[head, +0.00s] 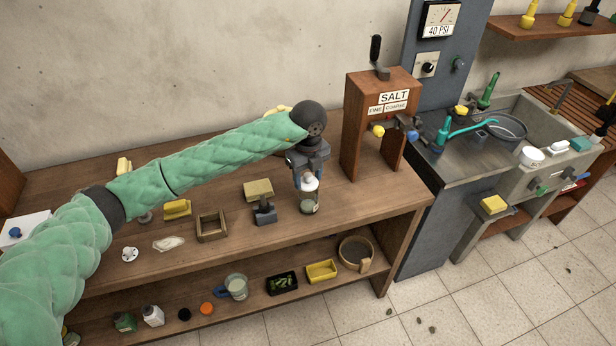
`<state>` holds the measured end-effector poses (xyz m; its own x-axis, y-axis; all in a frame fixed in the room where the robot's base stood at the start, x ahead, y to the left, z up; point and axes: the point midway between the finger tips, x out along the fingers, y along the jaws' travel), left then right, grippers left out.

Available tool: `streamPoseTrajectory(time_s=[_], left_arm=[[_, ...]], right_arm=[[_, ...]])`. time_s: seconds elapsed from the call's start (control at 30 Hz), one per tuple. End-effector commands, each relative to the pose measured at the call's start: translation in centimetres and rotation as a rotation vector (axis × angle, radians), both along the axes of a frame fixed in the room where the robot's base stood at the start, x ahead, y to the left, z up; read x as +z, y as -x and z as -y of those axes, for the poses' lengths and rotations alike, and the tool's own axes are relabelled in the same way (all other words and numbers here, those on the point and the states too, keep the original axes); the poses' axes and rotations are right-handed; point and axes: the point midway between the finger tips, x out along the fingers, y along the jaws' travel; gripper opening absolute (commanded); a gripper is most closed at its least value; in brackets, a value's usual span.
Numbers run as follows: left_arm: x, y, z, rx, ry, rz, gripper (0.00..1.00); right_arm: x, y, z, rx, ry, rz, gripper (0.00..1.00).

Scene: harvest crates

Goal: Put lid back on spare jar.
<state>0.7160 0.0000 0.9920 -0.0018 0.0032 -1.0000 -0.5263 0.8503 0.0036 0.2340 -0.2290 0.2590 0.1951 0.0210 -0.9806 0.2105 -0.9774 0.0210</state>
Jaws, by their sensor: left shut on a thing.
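My left gripper (309,176) points down near the right end of the wooden bench's top. It is shut on a small white lid (310,184). A small clear glass jar (309,206) stands upright on the bench right under the lid. The lid is over the jar's mouth; I cannot tell whether it touches the rim. The fingers hide part of the lid. My right gripper is out of view.
A wooden salt dispenser (377,98) stands right of the jar. A block on a grey stand (264,213) and a wooden frame (211,226) are to the left. The lower shelf holds a mug (236,286), a yellow tray (321,271) and a round sieve (356,252).

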Motion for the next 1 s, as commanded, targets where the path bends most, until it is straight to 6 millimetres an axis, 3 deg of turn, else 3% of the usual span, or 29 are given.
streamPoseTrajectory(time_s=[1.0], left_arm=[[-0.29,0.01,0.00,0.000,0.000,0.000,0.29]], right_arm=[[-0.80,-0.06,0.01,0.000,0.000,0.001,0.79]])
